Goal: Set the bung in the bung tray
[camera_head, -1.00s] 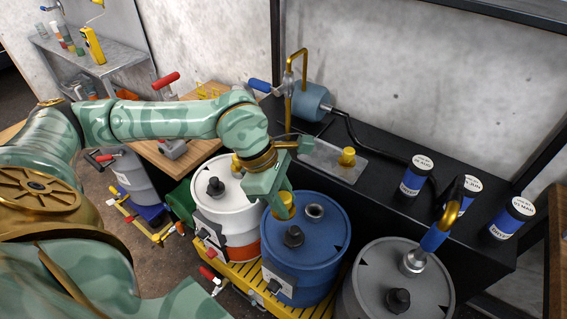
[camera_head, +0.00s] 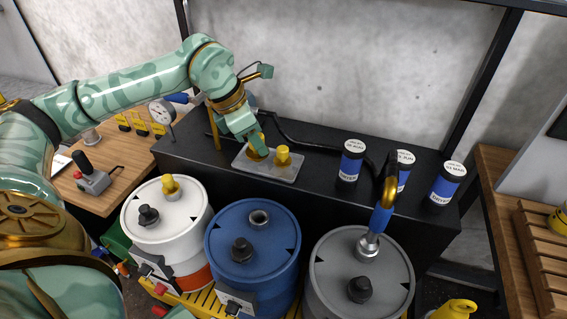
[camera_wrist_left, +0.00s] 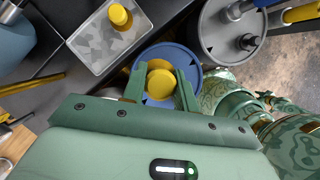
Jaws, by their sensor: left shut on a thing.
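My left gripper (camera_head: 246,138) is shut on a yellow bung (camera_head: 258,150). In the left wrist view the bung (camera_wrist_left: 160,84) sits between the two fingers, with the blue drum (camera_wrist_left: 187,61) behind it. The grey bung tray (camera_head: 268,171) is on the black bench and carries another yellow bung (camera_head: 283,156) at its right. In the head view the held bung overlaps the tray's left part; in the left wrist view the tray (camera_wrist_left: 95,43) lies up and left of it, so it appears raised and apart. The blue drum (camera_head: 224,266) has an open bung hole. My right gripper is out of view.
A white drum (camera_head: 190,225) with a yellow bung and a grey drum (camera_head: 335,285) with a blue-handled tool (camera_head: 379,220) flank the blue drum. Several labelled canisters (camera_head: 351,161) stand right of the tray. A dial gauge (camera_head: 162,111) is left of my gripper.

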